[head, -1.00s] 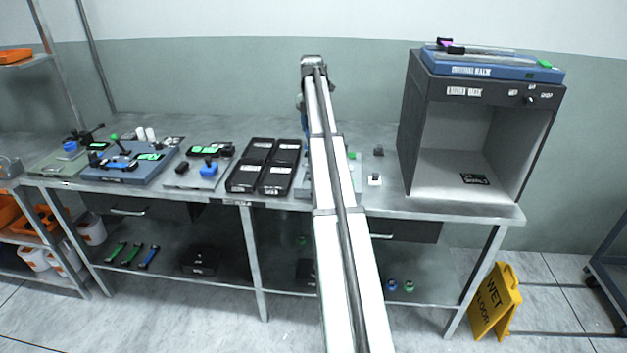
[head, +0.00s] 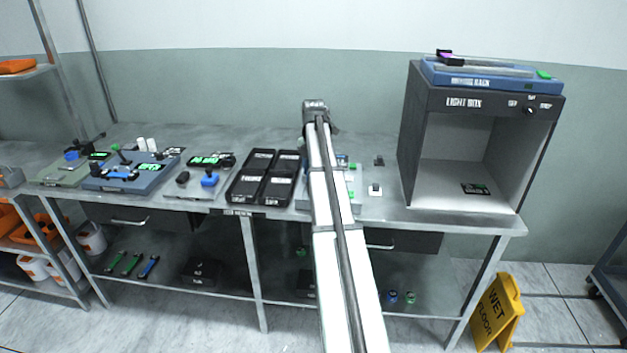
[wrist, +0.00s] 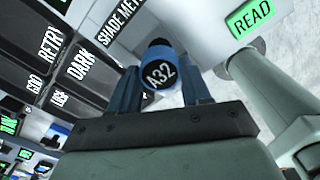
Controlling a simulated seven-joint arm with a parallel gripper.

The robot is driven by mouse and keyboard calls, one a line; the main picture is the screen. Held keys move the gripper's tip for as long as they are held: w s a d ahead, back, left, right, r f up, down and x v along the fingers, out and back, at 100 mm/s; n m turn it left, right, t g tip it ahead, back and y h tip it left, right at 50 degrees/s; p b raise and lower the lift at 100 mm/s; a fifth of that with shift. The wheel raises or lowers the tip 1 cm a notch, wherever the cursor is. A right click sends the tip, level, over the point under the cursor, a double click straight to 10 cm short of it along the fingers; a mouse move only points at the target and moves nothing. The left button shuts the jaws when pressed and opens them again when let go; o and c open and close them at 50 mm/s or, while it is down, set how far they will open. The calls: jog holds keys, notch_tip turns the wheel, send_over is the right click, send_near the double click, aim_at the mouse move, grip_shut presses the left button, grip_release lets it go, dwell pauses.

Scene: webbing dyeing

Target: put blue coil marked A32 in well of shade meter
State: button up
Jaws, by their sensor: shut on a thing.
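The blue coil with the black A32 label (wrist: 158,74) is between the fingers of my gripper (wrist: 160,88), which is shut on it in the wrist view. Behind the coil, the pale shade meter (wrist: 112,22) shows part of its name and a green READ display (wrist: 250,17). In the head view my arm hides most of the shade meter (head: 355,200) and also hides the coil and fingers. The well cannot be made out, and I cannot tell whether the coil touches the meter.
Black sorting trays (head: 263,178), labelled RETRY and DARK among others, stand just left of the meter. A grey light box (head: 425,97) stands at the right with a blue device (head: 490,78) on top. A pale rounded part (wrist: 275,85) is close right of my gripper.

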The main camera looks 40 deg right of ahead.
jog(key=shift+f, duration=1.9)
jog(key=shift+f, duration=0.1)
jog(key=o, duration=1)
jog(key=shift+o, duration=0.2)
notch_tip(320, 180, up, 12)
jog(key=shift+r, duration=0.15)
jog(key=shift+a, duration=0.1)
